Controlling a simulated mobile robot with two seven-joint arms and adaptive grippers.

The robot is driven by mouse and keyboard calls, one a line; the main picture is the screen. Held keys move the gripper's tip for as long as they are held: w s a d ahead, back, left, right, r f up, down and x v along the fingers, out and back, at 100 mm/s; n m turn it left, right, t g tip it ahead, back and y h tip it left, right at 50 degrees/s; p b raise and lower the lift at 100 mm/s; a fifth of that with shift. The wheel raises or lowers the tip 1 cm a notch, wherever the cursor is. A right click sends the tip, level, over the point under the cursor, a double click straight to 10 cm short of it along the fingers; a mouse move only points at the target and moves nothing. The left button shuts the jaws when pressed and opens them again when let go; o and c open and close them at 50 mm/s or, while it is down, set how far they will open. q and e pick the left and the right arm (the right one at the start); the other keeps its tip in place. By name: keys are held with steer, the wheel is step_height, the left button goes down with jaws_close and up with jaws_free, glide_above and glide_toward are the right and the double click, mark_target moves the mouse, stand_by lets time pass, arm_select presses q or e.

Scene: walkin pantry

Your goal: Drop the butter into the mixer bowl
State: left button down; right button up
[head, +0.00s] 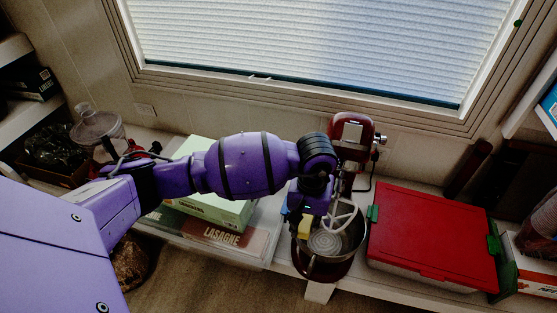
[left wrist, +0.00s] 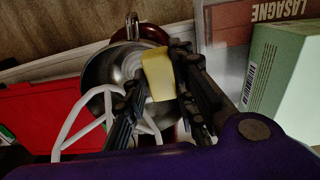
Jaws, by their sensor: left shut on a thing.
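The butter (left wrist: 158,75) is a small pale yellow block. My left gripper (left wrist: 160,90) is shut on it, with one dark finger on each side in the left wrist view. In the head view the butter (head: 305,226) shows just below my left gripper (head: 304,212), over the left part of the mixer bowl. The mixer bowl (head: 345,247) is shiny metal and sits under the red stand mixer (head: 352,130). It also shows behind the butter in the left wrist view (left wrist: 98,75). A white beater (head: 341,216) hangs over the bowl. My right gripper is not in view.
A red-lidded box (head: 432,235) stands right of the mixer. A pale green box (head: 215,208) and a lasagne package (head: 232,238) lie to its left. A glass jar (head: 98,125) stands further left. The window is behind. The counter's front edge is close to the bowl.

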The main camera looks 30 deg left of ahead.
mark_target(308, 221)
arm_select(q)
steer(key=shift+w+d+f, duration=0.1)
steer(key=shift+w+f, duration=0.2)
steer(key=shift+w, duration=0.2)
step_height(308, 221, down, 4)
steer(key=shift+w+r+b, duration=0.15)
steer(key=shift+r+b, duration=0.1)
steer(key=shift+b, duration=0.45)
steer(key=shift+r, duration=0.1)
steer(key=shift+f, duration=0.25)
steer(key=c, duration=1.5)
jaws_free()
steer(key=shift+o, duration=0.2)
steer(key=shift+r, duration=0.1)
